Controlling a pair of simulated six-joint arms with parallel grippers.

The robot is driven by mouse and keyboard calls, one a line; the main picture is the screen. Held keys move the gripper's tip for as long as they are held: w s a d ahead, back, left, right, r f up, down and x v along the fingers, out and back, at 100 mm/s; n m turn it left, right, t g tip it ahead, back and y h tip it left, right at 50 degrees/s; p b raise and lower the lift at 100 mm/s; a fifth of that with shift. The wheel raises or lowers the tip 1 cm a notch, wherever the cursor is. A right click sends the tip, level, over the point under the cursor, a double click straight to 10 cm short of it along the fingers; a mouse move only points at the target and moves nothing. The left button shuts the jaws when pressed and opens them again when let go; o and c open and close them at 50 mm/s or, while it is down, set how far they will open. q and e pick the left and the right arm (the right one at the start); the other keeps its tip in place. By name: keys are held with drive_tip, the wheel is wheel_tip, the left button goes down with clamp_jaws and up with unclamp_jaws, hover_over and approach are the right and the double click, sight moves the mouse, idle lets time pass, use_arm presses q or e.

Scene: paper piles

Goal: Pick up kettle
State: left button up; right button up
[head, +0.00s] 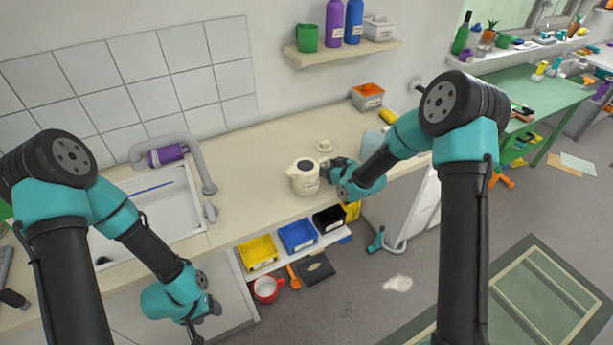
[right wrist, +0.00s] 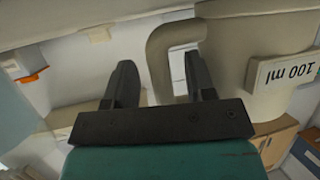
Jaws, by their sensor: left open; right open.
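The cream kettle (head: 303,178) stands upright on the beige counter, near its front edge. In the right wrist view the kettle (right wrist: 265,38) fills the upper right, upside down, with a "100 ml" label and its handle (right wrist: 158,62) reaching left. My right gripper (head: 332,171) is just right of the kettle in the head view. In the right wrist view its open jaws (right wrist: 160,62) have the handle between them; whether they touch it is unclear. My left gripper (head: 196,333) hangs low at the front left, open, away from the kettle.
A small cream lid-like piece (head: 324,146) lies behind the kettle. The sink (head: 150,215) with its faucet (head: 203,165) is at left. Yellow, blue and black bins (head: 297,236) sit below the counter's front edge. A shelf (head: 340,52) with bottles hangs above.

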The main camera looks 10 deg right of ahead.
sight(329, 159)
drive_tip(key=shift+c, duration=0.4)
clamp_jaws()
drive_tip(key=shift+r, duration=0.1)
drive_tip(key=shift+r, duration=0.6)
wheel_tip(329, 159, up, 2)
drive_tip(key=shift+r, duration=0.15)
drive_tip(key=s+a, duration=0.2)
drive_tip(key=s, duration=0.5)
drive_tip(key=s+a+r, duration=0.1)
drive_tip(key=s+a, duration=0.1)
drive_tip(key=s, duration=0.6)
drive_tip(key=shift+s+a+r, duration=0.15)
drive_tip(key=shift+s+a, duration=0.05)
drive_tip(key=shift+a, duration=0.05)
